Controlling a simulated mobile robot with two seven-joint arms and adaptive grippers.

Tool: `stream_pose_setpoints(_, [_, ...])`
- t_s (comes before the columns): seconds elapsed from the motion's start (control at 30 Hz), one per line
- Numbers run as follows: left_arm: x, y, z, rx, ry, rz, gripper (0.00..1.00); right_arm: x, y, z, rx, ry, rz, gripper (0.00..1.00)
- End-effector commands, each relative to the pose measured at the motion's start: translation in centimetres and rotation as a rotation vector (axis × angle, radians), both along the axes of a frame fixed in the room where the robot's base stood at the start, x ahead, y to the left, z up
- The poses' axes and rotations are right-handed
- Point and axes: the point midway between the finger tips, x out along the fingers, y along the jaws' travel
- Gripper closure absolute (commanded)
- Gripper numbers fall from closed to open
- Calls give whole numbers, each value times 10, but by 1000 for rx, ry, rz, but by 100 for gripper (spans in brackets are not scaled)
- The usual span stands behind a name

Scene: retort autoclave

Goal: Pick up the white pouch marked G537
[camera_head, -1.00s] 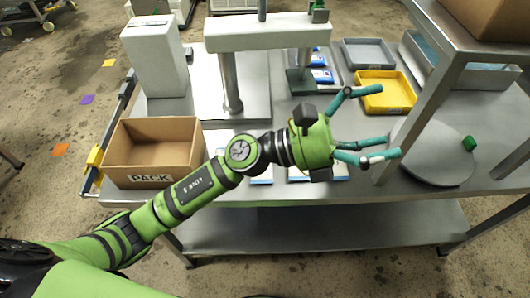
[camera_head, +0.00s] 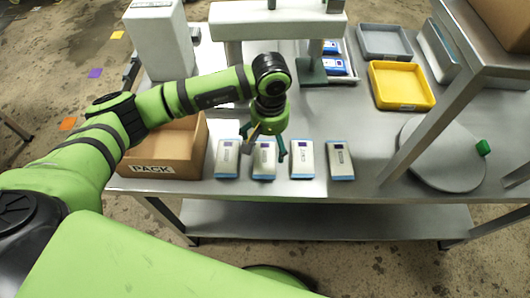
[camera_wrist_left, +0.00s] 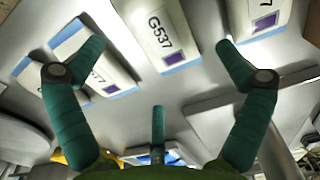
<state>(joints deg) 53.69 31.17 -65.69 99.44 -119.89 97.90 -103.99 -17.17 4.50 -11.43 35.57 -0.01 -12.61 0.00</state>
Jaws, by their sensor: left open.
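The white pouch marked G537 (camera_wrist_left: 157,32) is in the middle of the left wrist view, its print readable beside a purple square. By its place under the gripper, it matches the second pouch from the left (camera_head: 264,168) in the head view, flat on the steel table with a blue edge; its print is too small to read there. My left gripper (camera_head: 264,146) points down above this pouch, fingers spread and empty. In the left wrist view its three teal fingers (camera_wrist_left: 160,62) are apart, with the pouch beyond them. My right gripper does not show.
Similar pouches lie at the left (camera_head: 227,158) and at the right (camera_head: 302,160) (camera_head: 341,160) in the same row. A PACK carton (camera_head: 150,170) stands left. A yellow tray (camera_head: 433,100) and round plate (camera_head: 440,180) are right.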

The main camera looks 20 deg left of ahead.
Motion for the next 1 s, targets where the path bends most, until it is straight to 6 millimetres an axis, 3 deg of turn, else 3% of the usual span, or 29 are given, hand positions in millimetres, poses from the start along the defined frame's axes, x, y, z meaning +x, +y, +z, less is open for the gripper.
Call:
stream_pose_setpoints(0.07, [-3,-1,-9,1,9,1,0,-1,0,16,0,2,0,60])
stream_pose_setpoints(0.23, [-1,-2,-32,-2,5,2,0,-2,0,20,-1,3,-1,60])
stream_pose_setpoints(0.5, [-1,-2,-37,-3,0,0,0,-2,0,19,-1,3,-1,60])
stream_pose_setpoints(0.53, [-1,-2,-37,-3,1,0,8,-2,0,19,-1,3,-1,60])
stream_pose_setpoints(0.63, [-1,-2,-37,-3,1,1,48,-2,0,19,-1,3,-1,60])
stream_pose_setpoints(0.67, [-1,-2,-37,-3,1,1,54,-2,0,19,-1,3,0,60])
stream_pose_setpoints(1.0, [-2,-2,-38,-3,5,0,55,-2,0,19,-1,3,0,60])
